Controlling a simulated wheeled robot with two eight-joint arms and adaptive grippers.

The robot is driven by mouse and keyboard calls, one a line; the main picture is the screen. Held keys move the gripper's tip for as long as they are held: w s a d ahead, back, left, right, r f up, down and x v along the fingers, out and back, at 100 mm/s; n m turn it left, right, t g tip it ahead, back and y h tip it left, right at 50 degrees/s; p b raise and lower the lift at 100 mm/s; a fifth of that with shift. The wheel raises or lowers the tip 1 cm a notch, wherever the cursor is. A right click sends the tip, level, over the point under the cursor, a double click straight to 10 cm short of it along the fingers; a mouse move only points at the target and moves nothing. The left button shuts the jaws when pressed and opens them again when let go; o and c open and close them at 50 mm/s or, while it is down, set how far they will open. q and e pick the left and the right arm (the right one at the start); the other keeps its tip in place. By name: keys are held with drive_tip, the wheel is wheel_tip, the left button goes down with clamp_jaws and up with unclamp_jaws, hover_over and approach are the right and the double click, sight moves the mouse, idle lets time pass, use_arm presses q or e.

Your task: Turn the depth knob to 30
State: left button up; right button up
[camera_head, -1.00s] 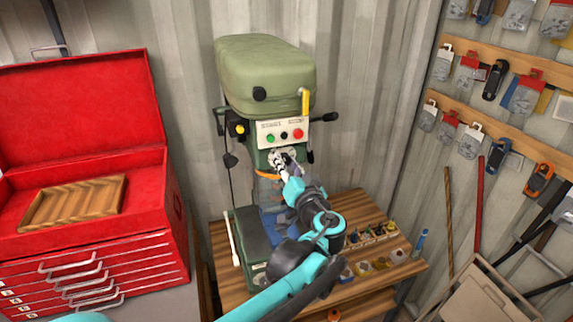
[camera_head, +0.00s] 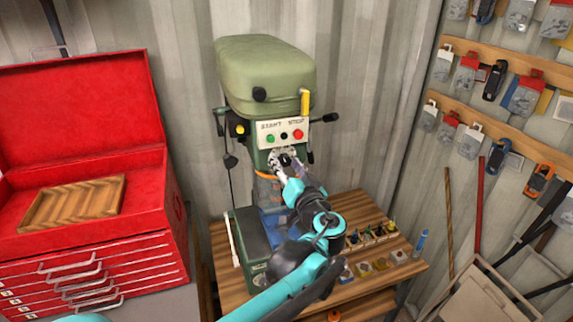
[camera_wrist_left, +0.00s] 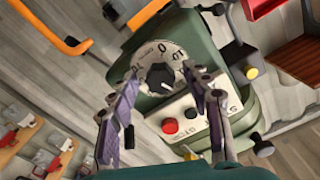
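The green drill press (camera_head: 264,78) stands on the wooden bench. Its depth knob (camera_wrist_left: 160,78) is black, on a pale numbered dial (camera_wrist_left: 164,58) below the START/STOP panel (camera_head: 283,133). My left gripper (camera_head: 287,164) is in front of the dial. In the left wrist view its two fingers (camera_wrist_left: 162,103) are spread apart on either side of the knob, with no clear contact. My right gripper is not in view.
A red toolbox (camera_head: 80,115) with a wooden tray (camera_head: 73,201) stands at the left. The bench (camera_head: 350,209) holds several small bits and blocks. Tools hang on the wall at the right.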

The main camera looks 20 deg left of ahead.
use_arm(q)
drive_tip(key=v, duration=1.2)
drive_tip(key=s+a+f+g+h+b, duration=0.1)
drive_tip(key=s+a+f+g+b, duration=0.2)
drive_tip(key=f, duration=0.5)
drive_tip(key=s+a+f+m+g+h+b, duration=0.15)
drive_tip(key=a+f+b, duration=0.25)
drive_tip(key=f, duration=0.4)
drive_tip(key=s+a+f+n+g+h+b, duration=0.1)
drive_tip(key=s+a+f+g+b, duration=0.2)
drive_tip(key=f, duration=0.5)
drive_tip(key=s+d+f+h+b, duration=0.1)
drive_tip(key=s+f+h+b, duration=0.1)
drive_tip(key=f, duration=0.4)
drive_tip(key=s+d+f+m+h+b, duration=0.1)
drive_tip(key=s+f+h+b, duration=0.1)
drive_tip(key=f+b, duration=0.3)
drive_tip(key=s+d+f+h+b, duration=0.1)
drive_tip(key=s+f+h+b, duration=0.1)
drive_tip(key=s+f+b, duration=0.2)
wheel_tip(320, 180, down, 3)
drive_tip(key=shift+s+f, duration=0.1)
drive_tip(key=shift+s, duration=0.15)
drive_tip(key=shift+d+h, duration=0.1)
drive_tip(key=shift+h, duration=0.15)
